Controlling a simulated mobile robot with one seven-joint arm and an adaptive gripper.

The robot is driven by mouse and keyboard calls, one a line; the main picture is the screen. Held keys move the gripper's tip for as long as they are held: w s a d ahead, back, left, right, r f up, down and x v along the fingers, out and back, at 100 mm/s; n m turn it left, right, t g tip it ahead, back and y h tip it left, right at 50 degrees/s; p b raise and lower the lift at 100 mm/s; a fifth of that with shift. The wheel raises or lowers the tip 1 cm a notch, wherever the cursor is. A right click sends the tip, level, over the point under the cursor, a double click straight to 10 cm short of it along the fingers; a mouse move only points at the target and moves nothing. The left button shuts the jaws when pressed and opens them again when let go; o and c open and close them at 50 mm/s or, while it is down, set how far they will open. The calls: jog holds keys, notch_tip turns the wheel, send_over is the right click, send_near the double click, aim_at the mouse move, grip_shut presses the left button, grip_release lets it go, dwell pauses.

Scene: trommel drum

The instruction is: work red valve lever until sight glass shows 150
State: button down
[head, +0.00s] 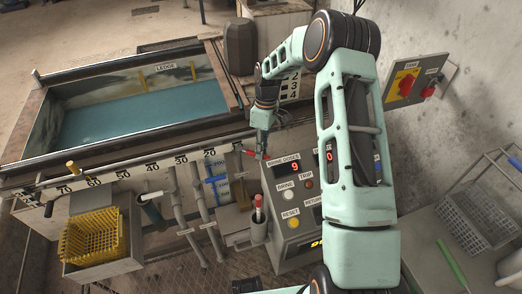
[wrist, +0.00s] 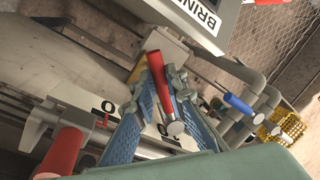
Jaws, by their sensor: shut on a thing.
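The red valve lever (head: 250,153) sticks out near the number strip, beside the control panel. In the wrist view the red lever (wrist: 157,72) lies between the two blue-padded fingers. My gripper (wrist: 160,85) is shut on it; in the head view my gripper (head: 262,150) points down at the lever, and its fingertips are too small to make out. I cannot pick out a sight glass reading 150 in either view. The control panel (head: 276,240) has a "BRINE DOSES" display showing a red 9. A second display shows 0, partly hidden by my arm.
A blue-handled valve (head: 215,181) sits on the pipes left of the panel. A yellow basket (head: 92,236) is at lower left, a liquid-filled tank (head: 140,108) behind. A wall box with red knobs (head: 405,84) is at right. A red cylinder (wrist: 62,152) shows at lower left in the wrist view.

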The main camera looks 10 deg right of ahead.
jog(key=c, duration=1.9)
grip_release()
jog(key=shift+c, duration=0.2)
jog(key=shift+r, duration=0.1)
notch_tip(320, 180, up, 12)
jog(key=w+d, duration=0.1)
jog(key=w, duration=0.1)
jog(key=shift+d, duration=0.1)
